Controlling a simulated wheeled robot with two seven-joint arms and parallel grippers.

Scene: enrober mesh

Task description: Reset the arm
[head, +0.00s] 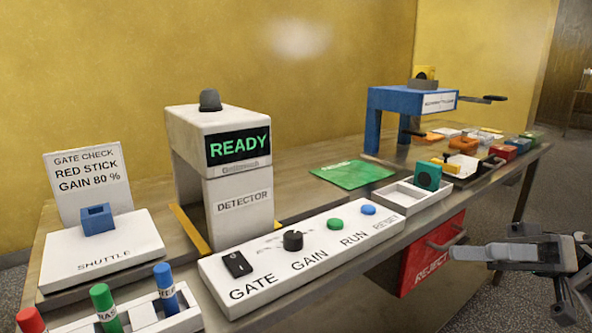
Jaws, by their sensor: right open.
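My right gripper (568,300) is at the lower right edge of the head view, partly cut off by the frame. It is open and I see nothing between its fingers. It hangs in front of the table, to the right of the red REJECT bin (432,254) and apart from it. A pale grey link of my right arm reaches left toward the bin's handle in the picture; I cannot tell the gap in depth. My left gripper is not in view.
The white control panel (300,262) has a switch, a dial and two buttons. The detector (242,196) reads READY. The shuttle plate (100,250) holds a blue block (97,218). A green block (428,177) sits in a white tray (403,200). A blue stand (373,125) is farther back.

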